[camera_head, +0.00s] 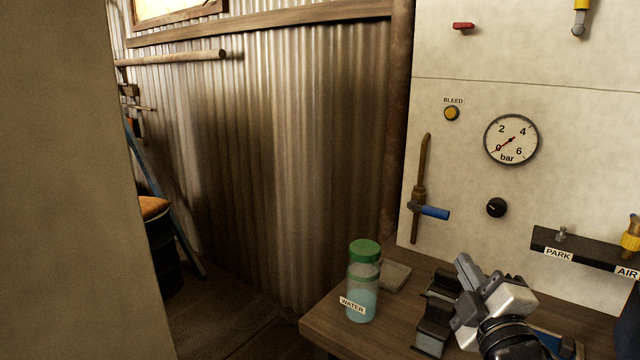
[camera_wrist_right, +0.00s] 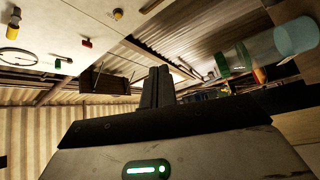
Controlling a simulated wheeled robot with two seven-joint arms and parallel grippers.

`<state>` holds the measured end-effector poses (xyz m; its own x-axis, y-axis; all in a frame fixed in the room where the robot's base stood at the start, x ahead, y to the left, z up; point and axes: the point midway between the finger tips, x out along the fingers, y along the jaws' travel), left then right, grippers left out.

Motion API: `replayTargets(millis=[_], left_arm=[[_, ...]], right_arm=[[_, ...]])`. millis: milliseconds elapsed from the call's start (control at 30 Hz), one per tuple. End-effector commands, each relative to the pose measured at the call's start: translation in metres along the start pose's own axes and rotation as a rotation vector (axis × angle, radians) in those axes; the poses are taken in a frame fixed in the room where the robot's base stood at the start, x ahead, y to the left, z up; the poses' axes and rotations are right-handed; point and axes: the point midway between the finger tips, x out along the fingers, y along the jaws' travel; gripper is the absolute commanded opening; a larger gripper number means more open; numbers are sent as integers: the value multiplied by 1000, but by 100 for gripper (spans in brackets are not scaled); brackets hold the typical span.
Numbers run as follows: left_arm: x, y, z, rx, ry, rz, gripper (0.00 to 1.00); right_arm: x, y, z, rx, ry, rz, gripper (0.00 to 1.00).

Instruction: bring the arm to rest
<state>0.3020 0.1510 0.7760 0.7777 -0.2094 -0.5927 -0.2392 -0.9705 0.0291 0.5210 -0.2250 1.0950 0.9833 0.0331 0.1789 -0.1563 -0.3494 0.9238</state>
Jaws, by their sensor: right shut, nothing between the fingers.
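My right gripper (camera_head: 466,272) is above the wooden bench at the lower right of the head view, with its fingers pointing up and to the left. In the right wrist view its two fingers (camera_wrist_right: 157,86) lie together, shut with nothing between them. My left gripper is in neither view. The arm behind the right gripper is mostly cut off by the frame's lower edge.
A WATER bottle (camera_head: 362,285) with a green lid stands on the bench (camera_head: 330,312), left of the gripper. A dark block (camera_head: 434,325) is close beside the gripper. Behind are a panel with a gauge (camera_head: 511,140), a blue-handled valve (camera_head: 433,212) and a PARK rail (camera_head: 575,250).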

Motion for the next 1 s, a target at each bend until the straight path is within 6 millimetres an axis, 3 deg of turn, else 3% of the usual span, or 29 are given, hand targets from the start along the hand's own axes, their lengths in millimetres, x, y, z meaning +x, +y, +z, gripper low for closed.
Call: replayTargets(millis=[33,167,300,400,500,600,700,1000], left_arm=[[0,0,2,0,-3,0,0],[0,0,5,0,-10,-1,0],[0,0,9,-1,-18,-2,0],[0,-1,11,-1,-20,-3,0],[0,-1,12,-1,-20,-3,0],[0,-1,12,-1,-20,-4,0],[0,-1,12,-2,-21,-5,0],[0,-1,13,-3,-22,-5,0]], right_arm=[[-11,-29,5,70,-15,-65,0],[-56,-109,17,319,-85,-249,0],[-125,-191,25,616,-221,-441,0],[-178,-236,27,805,-341,-549,0],[-224,-266,26,953,-453,-623,0],[-257,-284,24,1052,-539,-666,0],[-274,-292,23,1104,-586,-685,0],[-279,-295,23,1121,-600,-689,0]])
